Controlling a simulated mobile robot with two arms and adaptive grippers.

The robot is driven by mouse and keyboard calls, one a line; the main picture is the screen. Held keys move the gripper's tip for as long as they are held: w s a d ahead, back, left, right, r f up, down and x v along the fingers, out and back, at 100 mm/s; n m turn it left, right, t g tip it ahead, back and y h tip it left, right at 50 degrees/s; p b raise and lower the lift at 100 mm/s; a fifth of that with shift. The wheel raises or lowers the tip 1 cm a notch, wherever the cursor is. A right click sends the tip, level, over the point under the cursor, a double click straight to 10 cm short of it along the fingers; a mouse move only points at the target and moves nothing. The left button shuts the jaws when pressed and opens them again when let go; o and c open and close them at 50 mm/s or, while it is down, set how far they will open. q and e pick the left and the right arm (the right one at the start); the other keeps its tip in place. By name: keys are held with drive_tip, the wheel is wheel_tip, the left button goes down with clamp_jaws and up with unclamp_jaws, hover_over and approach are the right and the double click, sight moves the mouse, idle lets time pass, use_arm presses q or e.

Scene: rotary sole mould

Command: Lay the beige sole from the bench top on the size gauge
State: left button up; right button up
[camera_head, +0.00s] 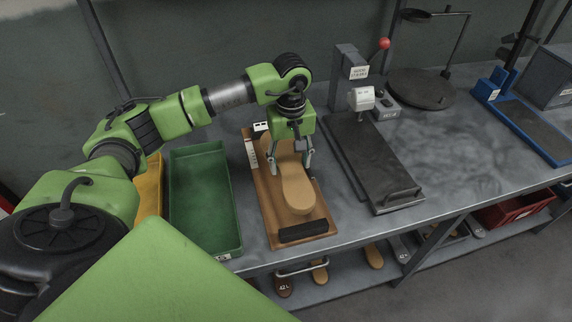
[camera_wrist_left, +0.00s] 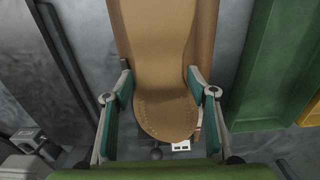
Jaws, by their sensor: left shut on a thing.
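The beige sole (camera_head: 297,193) is over the wooden size gauge (camera_head: 266,207), lengthwise along it, with its rounded near end short of the dark bar at the gauge's front. My left gripper (camera_head: 290,170) points down with one finger on each side of the sole and is shut on it. In the left wrist view the sole (camera_wrist_left: 163,40) runs between the fingers (camera_wrist_left: 159,72), with the gauge board (camera_wrist_left: 205,42) behind it. I cannot tell whether the sole touches the board. The gripper hides part of the sole's far end. My right gripper is not in view.
A green tray (camera_head: 202,192) and a yellow tray (camera_head: 150,187) stand left of the gauge. A dark plate press (camera_head: 375,160) with a red-knobbed lever stands to the right. A round dark stand (camera_head: 420,90) and a blue-framed device (camera_head: 520,125) are farther right. Other soles lie on the shelf below.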

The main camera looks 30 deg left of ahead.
sight(286, 170)
use_arm(q)
drive_tip(key=shift+w+a+f, duration=0.25)
drive_tip(key=shift+a+f, duration=0.15)
drive_tip(key=shift+f, duration=0.2)
drive_tip(key=f+p, duration=0.1)
drive_tip(key=f, duration=0.1)
drive_tip(key=f+p, duration=0.1)
drive_tip(key=shift+w+a+f, duration=0.1)
drive_tip(key=shift+a+f, duration=0.25)
drive_tip(key=shift+a, duration=0.05)
drive_tip(key=shift+f, duration=0.25)
drive_tip(key=o, duration=1.3)
drive_tip(key=shift+c, duration=0.2)
